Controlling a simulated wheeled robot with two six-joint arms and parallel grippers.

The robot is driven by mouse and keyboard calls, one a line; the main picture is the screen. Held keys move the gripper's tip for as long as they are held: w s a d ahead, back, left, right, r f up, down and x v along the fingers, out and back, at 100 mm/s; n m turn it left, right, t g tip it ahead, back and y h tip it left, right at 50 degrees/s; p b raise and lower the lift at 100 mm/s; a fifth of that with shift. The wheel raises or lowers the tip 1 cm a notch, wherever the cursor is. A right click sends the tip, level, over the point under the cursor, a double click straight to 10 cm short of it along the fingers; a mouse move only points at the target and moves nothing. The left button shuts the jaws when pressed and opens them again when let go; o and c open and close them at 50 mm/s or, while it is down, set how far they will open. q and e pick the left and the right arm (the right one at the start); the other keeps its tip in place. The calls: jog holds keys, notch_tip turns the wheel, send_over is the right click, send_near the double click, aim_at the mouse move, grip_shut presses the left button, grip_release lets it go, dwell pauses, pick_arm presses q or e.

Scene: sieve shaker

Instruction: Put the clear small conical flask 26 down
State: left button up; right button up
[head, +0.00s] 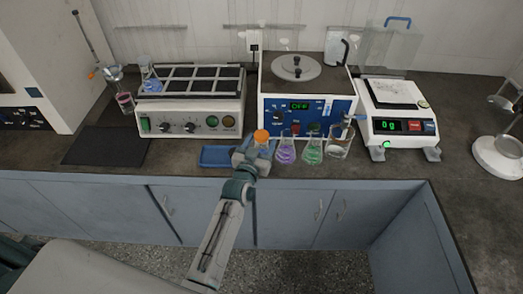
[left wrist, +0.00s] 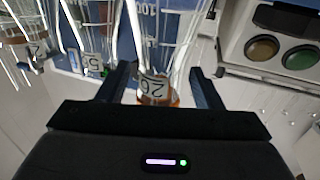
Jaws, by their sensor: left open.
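The clear small conical flask 26 (head: 261,137), with an orange top, is upright at the front of the blue-panelled shaker, by the right end of a blue tray. My left gripper (head: 250,158) is right in front of it and partly hides its lower part. In the left wrist view the flask's 26 label (left wrist: 154,87) shows between the two fingers of my left gripper (left wrist: 162,88). The fingers are open, with gaps on both sides of the flask. What is directly under its base is hidden. My right gripper is not in view.
A purple flask (head: 286,150), a green flask (head: 312,150) and a clear beaker (head: 338,146) stand close to the right. The blue tray (head: 215,157) lies to the left. The shaker (head: 308,105) is close behind, with a balance (head: 398,127) beside it.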

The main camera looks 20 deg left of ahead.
pick_arm(q)
jog(key=shift+w, duration=0.5)
grip_shut()
jog(key=shift+r, duration=0.1)
